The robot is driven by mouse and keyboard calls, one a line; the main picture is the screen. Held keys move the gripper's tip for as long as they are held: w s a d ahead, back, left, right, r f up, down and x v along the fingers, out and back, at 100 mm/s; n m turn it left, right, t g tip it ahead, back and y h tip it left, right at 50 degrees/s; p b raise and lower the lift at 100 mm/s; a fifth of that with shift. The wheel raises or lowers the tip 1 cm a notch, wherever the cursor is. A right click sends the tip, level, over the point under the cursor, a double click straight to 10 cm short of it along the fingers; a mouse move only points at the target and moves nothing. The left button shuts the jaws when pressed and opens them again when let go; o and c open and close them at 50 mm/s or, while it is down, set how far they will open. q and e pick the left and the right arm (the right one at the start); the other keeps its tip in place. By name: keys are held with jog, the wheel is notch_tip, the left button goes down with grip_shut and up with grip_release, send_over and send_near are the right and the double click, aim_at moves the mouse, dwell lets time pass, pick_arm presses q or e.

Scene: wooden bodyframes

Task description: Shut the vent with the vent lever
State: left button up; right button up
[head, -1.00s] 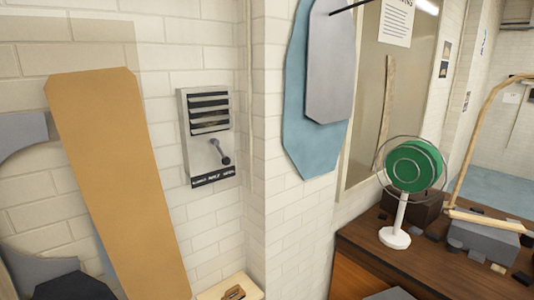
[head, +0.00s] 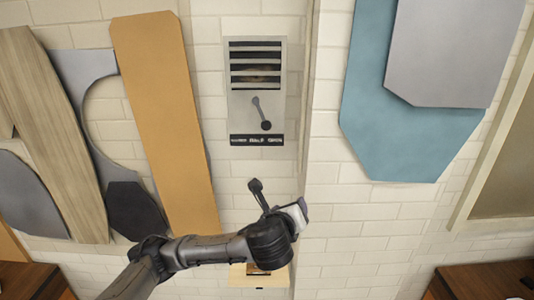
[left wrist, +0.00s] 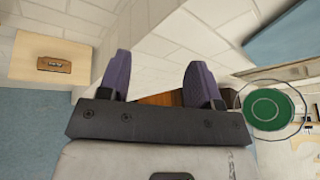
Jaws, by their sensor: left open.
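The vent (head: 257,67) is a grey wall panel with dark horizontal slats, and gaps show between the slats. Below them is the dark vent lever (head: 261,114), its knob end pointing down and slightly right. A dark label strip (head: 257,140) runs along the bottom. My right gripper is out of view.
An orange-tan board (head: 165,120) leans on the wall left of the vent. A blue panel (head: 400,130) hangs to the right, past the wall corner. A small wooden shelf (left wrist: 50,60) and a green fan (left wrist: 270,108) show in the left wrist view. The wall around the vent is clear.

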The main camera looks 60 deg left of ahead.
aim_at(266, 128)
pick_arm(q)
jog(key=s+a+r+m+y, duration=0.1)
jog(key=s+a+r+y, duration=0.2)
jog(key=r, duration=0.4)
jog(key=a+r+m+y, duration=0.1)
jog(key=a+r+y, duration=0.1)
jog(key=a+r, duration=0.5)
jog(key=p+x, duration=0.1)
jog(key=x, duration=0.2)
jog(key=p+x, duration=0.1)
jog(key=x, duration=0.3)
jog(key=p+x, duration=0.1)
jog(key=x, duration=0.2)
jog(key=shift+w+r, duration=0.35)
jog(key=shift+w, duration=0.05)
jog(key=shift+w+a, duration=0.45)
jog(key=shift+a, duration=0.1)
jog(key=shift+f, duration=0.1)
grip_shut()
